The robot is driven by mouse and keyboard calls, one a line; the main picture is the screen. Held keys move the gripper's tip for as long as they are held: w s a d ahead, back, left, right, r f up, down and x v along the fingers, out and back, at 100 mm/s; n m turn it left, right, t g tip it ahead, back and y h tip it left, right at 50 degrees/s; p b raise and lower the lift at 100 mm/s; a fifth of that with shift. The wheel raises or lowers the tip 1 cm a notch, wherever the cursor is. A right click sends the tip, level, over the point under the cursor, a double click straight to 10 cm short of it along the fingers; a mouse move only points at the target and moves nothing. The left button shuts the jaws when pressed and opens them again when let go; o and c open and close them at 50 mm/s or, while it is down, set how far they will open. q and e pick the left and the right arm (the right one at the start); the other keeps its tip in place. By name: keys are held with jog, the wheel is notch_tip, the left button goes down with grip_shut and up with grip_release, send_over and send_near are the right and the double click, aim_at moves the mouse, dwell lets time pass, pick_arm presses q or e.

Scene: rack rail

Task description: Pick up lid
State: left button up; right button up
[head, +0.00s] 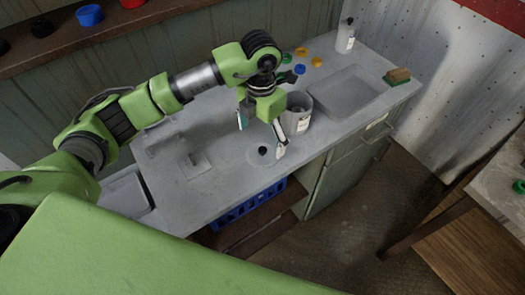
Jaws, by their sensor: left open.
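A round, pale, see-through lid (262,159) with a black knob (262,151) appears to lie flat on the grey counter, near its front edge. My left gripper (261,137) is over the counter just above the lid, pointing down. Its two fingers are spread apart, one to the left and one to the right of the knob in the picture. Nothing shows between the fingers. I cannot tell whether a fingertip touches the lid. My right gripper is not in view.
A grey pot (304,103) with a white label stands close right of the left gripper. Small blue and yellow caps (317,62), a white bottle (346,36) and a brush (398,76) are farther back. A blue crate (246,208) sits below the counter. A sink (345,93) is at right.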

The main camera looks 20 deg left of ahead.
aim_at(261, 151)
pick_arm(q)
jog(key=shift+f, duration=0.6)
jog(key=shift+f+p, duration=0.35)
jog(key=shift+p, duration=0.15)
notch_tip(261, 151, down, 4)
jog(key=shift+w+d+r+p, duration=0.1)
jog(key=shift+r+p, duration=0.05)
jog(key=shift+p, duration=0.6)
jog(key=shift+f, duration=0.35)
jog(key=c, duration=2.1)
jog(key=shift+s, duration=0.2)
grip_shut()
